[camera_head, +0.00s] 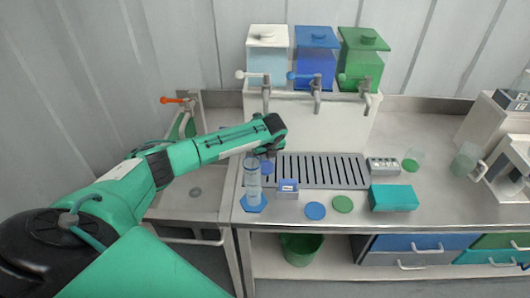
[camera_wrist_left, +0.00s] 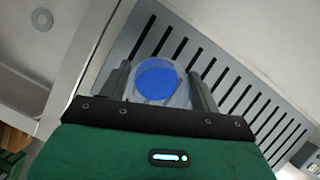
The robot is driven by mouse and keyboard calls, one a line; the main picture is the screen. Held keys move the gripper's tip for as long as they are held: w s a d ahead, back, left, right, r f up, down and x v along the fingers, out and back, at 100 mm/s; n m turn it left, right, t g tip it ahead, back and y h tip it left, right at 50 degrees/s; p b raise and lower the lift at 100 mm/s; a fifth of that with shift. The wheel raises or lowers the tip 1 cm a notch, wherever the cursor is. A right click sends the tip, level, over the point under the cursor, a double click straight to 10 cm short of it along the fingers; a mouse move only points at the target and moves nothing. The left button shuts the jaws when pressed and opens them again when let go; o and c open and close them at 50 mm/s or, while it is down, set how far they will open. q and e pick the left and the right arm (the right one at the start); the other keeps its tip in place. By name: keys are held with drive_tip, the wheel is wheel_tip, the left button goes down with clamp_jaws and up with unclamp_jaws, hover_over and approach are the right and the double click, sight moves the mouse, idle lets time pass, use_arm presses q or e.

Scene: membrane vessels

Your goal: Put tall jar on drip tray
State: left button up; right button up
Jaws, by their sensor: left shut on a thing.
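My left gripper (camera_head: 270,152) is at the left end of the grey drip tray (camera_head: 368,174), pointing down. In the left wrist view its fingers (camera_wrist_left: 158,85) are closed on both sides of a clear round jar with a blue disc (camera_wrist_left: 157,79). The disc also shows below the gripper in the head view (camera_head: 267,168). The jar's height, and whether it touches the tray, cannot be told. A tall clear vessel (camera_head: 253,178) stands upright at a blue hexagonal mat (camera_head: 255,204), in front of the tray's left end. My right gripper is not in view.
White, blue (camera_head: 316,62) and green tanks with taps stand behind the tray. A small blue-grey block (camera_head: 287,189), blue and green discs (camera_head: 315,211) and a teal box (camera_head: 394,198) lie in front. A sink (camera_head: 195,192) is at left. Clear cups (camera_head: 466,160) stand at right.

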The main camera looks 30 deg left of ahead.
use_arm(q)
drive_tip(key=o, duration=1)
drive_tip(key=shift+f, duration=0.1)
drive_tip(key=shift+o, duration=0.2)
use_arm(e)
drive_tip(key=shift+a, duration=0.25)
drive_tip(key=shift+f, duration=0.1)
use_arm(q)
drive_tip(key=shift+d+r+b, duration=0.1)
drive_tip(key=shift+r+b, duration=0.25)
drive_tip(key=s+d+b, duration=0.1)
drive_tip(key=s+d, duration=0.1)
drive_tip(key=d, duration=0.1)
drive_tip(key=s+d+b, duration=0.1)
drive_tip(key=s+d, duration=0.4)
drive_tip(key=d, duration=0.2)
drive_tip(key=shift+s+r+b, duration=0.2)
drive_tip(key=shift+r+b, duration=0.15)
drive_tip(key=shift+b, duration=0.05)
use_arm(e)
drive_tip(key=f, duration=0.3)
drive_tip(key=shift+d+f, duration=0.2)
use_arm(q)
drive_tip(key=shift+a, duration=0.1)
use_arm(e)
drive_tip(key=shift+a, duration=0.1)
